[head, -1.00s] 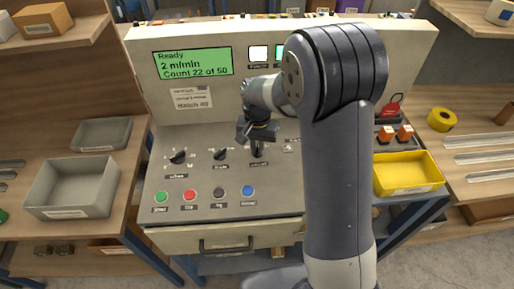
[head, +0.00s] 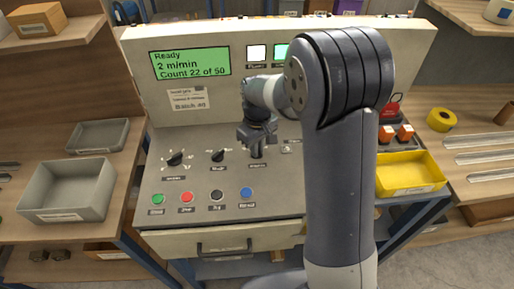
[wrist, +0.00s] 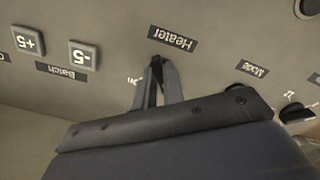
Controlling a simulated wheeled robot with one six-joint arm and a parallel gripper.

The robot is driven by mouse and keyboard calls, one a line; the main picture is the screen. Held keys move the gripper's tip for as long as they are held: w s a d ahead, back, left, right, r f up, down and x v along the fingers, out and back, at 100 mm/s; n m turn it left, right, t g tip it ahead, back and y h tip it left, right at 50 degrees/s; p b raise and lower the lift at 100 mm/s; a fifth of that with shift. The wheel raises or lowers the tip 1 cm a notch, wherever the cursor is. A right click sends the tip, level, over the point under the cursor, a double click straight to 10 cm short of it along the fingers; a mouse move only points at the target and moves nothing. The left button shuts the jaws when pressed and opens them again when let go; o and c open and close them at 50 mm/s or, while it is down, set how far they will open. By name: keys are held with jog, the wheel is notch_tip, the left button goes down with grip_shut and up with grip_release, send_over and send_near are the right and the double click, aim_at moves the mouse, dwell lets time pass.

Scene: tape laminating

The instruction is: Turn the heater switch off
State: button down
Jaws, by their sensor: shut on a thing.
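The heater switch (wrist: 157,66) is a small dark part below the "Heater" label (wrist: 172,39), which appears upside down in the wrist view. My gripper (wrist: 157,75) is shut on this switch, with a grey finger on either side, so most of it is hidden. A partly covered position mark shows beside the fingers; which way the switch points cannot be told. In the head view my gripper (head: 256,153) is at the control panel (head: 205,222), right of two black knobs, and the fingers hide the switch.
The black knobs (head: 176,159) and (head: 217,155) sit left of my gripper. Several coloured buttons, including a blue button (head: 246,193), line the front. A green display (head: 191,64) reads Ready. A yellow tray (head: 412,173) stands right of my arm. Batch buttons (wrist: 84,55) show in the wrist view.

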jog(key=shift+n, duration=0.8)
jog(key=c, duration=1.5)
grip_release()
notch_tip(320, 180, up, 11)
jog(key=shift+b, duration=0.4)
jog(key=shift+f, duration=0.15)
